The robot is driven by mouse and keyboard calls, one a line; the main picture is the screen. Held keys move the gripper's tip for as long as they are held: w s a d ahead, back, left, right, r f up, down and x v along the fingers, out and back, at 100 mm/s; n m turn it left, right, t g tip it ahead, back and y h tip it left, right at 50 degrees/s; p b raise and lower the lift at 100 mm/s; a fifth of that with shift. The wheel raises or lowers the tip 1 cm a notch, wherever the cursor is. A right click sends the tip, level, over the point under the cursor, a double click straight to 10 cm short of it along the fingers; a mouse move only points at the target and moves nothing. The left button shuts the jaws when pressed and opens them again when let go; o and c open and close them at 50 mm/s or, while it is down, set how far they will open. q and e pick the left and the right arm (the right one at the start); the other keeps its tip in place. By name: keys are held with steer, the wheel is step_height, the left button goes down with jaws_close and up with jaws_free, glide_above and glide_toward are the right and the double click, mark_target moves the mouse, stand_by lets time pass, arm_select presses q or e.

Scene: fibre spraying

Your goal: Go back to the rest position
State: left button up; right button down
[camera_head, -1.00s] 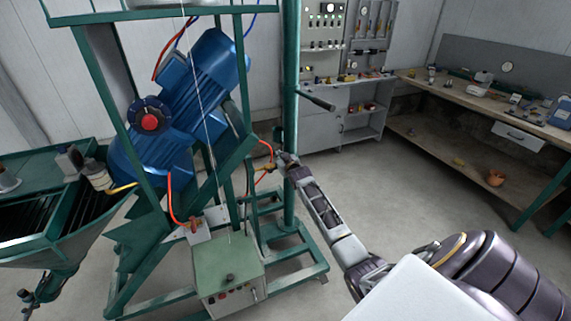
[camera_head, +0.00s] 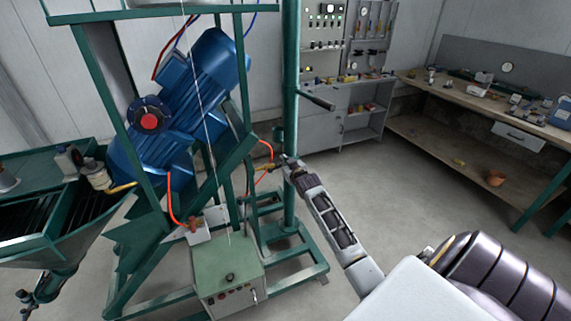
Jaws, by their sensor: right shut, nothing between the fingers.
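My right gripper (camera_head: 286,163) is small in the middle of the head view, at the end of my arm reaching up from the lower right. It is shut and empty. It is in front of the green post (camera_head: 290,120) of the machine frame, close to an orange hose with a brass fitting (camera_head: 268,166). I cannot tell whether it touches the fitting. My left gripper is not seen.
The green frame holds a large blue motor (camera_head: 205,80) with a red-centred dial. A green control box (camera_head: 228,272) stands at its foot. A grey cabinet (camera_head: 345,120) and a wooden workbench (camera_head: 470,110) line the back. The floor (camera_head: 420,195) at right is clear.

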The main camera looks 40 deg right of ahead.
steer(key=shift+s, duration=0.1)
stand_by(0.7)
step_height(320, 180, down, 20)
steer(key=s+a+g, duration=0.2)
steer(key=s+a+f+g+y, duration=0.1)
steer(key=s+a+f, duration=0.1)
steer(key=s+f, duration=0.35)
steer(key=s+a+f+n+g, duration=0.1)
steer(key=s+a+f+g, duration=0.15)
steer(key=f, duration=0.65)
steer(key=s+a+f+g+y, duration=0.1)
steer(key=s+a+f, duration=0.1)
steer(key=s+f, duration=0.45)
steer(key=s+a+f+n+g+y, duration=0.15)
steer(key=s+a+f, duration=0.25)
steer(key=s+f, duration=0.5)
steer(key=s+a+f+g, duration=0.2)
steer(key=s+a+f, duration=0.2)
steer(key=s+f, duration=0.5)
steer(key=s+a+f+g, duration=0.1)
steer(key=s+a, duration=0.1)
steer(key=s, duration=0.7)
steer(key=s+a+f+g, duration=0.1)
steer(key=s+a, duration=0.2)
steer(key=s, duration=0.6)
steer(key=s+a+f+g, duration=0.1)
steer(key=s+a+f, duration=0.1)
steer(key=s, duration=0.7)
steer(key=shift+a+n+g+y, duration=0.3)
steer(key=shift+a+n+y, duration=0.05)
